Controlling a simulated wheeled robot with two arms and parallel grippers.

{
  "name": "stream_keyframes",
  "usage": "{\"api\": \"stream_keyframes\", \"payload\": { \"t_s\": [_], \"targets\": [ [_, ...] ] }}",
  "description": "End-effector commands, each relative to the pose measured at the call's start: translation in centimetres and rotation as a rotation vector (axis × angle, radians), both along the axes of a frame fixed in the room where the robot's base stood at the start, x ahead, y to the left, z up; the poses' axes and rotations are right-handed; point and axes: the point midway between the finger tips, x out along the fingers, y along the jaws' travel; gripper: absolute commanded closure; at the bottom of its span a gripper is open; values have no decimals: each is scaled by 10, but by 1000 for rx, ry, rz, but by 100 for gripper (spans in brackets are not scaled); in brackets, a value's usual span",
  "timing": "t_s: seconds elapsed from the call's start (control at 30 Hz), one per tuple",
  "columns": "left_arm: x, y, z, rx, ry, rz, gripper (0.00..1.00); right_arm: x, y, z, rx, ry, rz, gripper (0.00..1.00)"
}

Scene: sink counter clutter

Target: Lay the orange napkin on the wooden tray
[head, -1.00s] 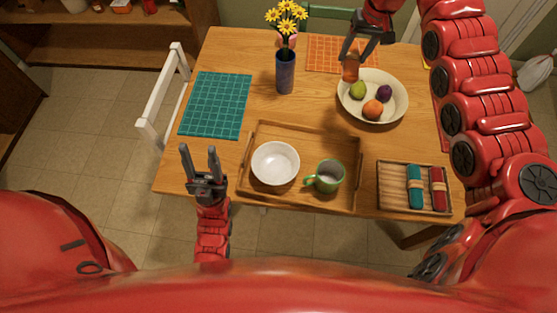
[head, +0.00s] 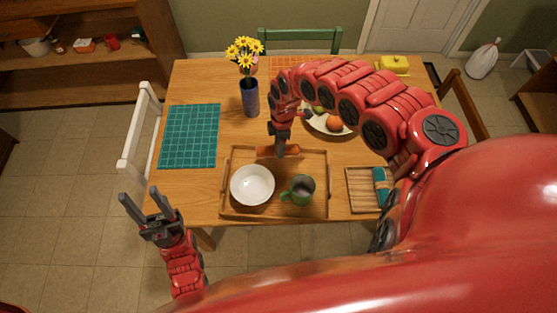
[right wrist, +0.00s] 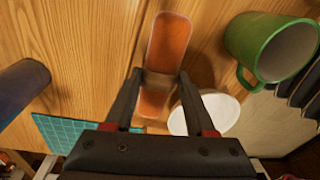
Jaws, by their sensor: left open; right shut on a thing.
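The orange napkin (head: 265,151) is between the fingers of my right gripper (head: 281,152), which is shut on it. In the right wrist view the napkin (right wrist: 168,42) sticks out on both sides of the fingers. In the head view it appears over the far part of the large wooden tray (head: 275,216); I cannot tell its exact height. The tray holds a white bowl (head: 252,185) at left and a green mug (head: 301,189) at right. My left gripper (head: 147,203) is open and empty, left of the table's near edge.
A small slatted tray (head: 361,190) with a teal roll (head: 381,184) stands right of the large tray, partly hidden by my right arm. A blue vase (head: 250,98) with yellow flowers stands behind. A fruit bowl (head: 318,123) is partly hidden. A teal mat (head: 190,136) lies left.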

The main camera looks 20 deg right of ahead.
Motion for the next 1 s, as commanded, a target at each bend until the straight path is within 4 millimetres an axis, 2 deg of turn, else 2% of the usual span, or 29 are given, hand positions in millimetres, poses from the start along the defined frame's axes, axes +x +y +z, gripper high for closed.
{"api": "stream_keyframes", "payload": {
  "t_s": [0.07, 0.23, 0.5, 0.93, 0.97, 1.0],
  "targets": [
    [0, 0, 0, 0, 0, 0, 50, -3, 2, -13, 3, 7, 0, 100],
    [0, 0, 1, 0, 0, 0, 50, 0, 2, -24, 2, 2, 0, 100],
    [0, 0, 4, 0, 0, 0, 50, -2, 2, -55, 2, 5, -1, 100],
    [0, 0, 0, 0, 0, 0, 50, -1, 0, -62, -1, 2, -2, 100],
    [0, 0, 2, 0, 0, 0, 50, -1, 0, -61, -1, 2, -2, 40],
    [0, 0, 2, 0, 0, 0, 50, -1, 0, -60, -1, 2, -2, 32]
  ]
}}
